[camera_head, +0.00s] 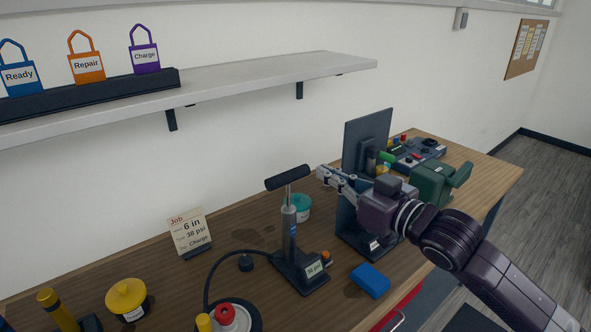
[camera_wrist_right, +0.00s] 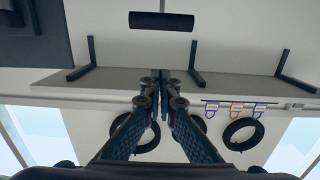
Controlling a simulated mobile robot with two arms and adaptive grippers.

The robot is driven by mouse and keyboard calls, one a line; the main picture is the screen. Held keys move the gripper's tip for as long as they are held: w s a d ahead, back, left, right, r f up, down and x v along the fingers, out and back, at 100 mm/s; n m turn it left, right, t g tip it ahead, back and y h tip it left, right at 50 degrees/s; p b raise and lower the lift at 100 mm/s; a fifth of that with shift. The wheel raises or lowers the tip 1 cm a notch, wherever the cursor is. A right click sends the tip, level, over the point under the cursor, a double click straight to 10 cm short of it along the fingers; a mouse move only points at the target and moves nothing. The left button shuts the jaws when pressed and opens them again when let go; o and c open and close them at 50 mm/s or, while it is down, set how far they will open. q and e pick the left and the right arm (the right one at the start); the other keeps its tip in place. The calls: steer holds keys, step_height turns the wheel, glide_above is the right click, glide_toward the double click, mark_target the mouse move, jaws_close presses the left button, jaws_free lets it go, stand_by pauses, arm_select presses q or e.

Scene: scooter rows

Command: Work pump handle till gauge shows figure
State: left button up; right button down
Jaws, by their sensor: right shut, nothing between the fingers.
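The pump stands upright on the bench with a black T-handle (camera_head: 287,178) raised on its rod above a grey cylinder (camera_head: 289,222). Its gauge (camera_head: 314,268) on the base seems to read 36 psi, in small print. The job card (camera_head: 189,232) reads 6 in, 38 psi, Charge. My right gripper (camera_head: 321,172) is shut and empty, just right of the handle and apart from it. The right wrist view shows the handle (camera_wrist_right: 161,21) beyond the closed fingertips (camera_wrist_right: 161,76). My left gripper is not in view.
A black hose runs from the pump to a wheel (camera_head: 234,318) with a red hub at the front. A blue block (camera_head: 370,281), teal tub (camera_head: 301,207), yellow pot (camera_head: 127,298) and dark monitor-like panel (camera_head: 366,140) stand around. A shelf (camera_head: 240,85) with tags hangs above.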

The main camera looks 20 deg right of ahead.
steer(key=shift+w, duration=0.1)
steer(key=p, duration=0.5)
glide_above(295, 172)
steer(key=s, duration=0.4)
steer(key=shift+w+a+f+p, duration=0.1)
steer(key=shift+w+f+p, duration=0.1)
steer(key=shift+f, duration=0.55)
steer(key=shift+w+a+f+p, duration=0.15)
steer(key=shift+w+f, duration=0.1)
steer(key=shift+f, duration=0.45)
steer(key=shift+w+a+f+p, duration=0.1)
steer(key=shift+w+f, duration=0.1)
steer(key=shift+f, duration=0.55)
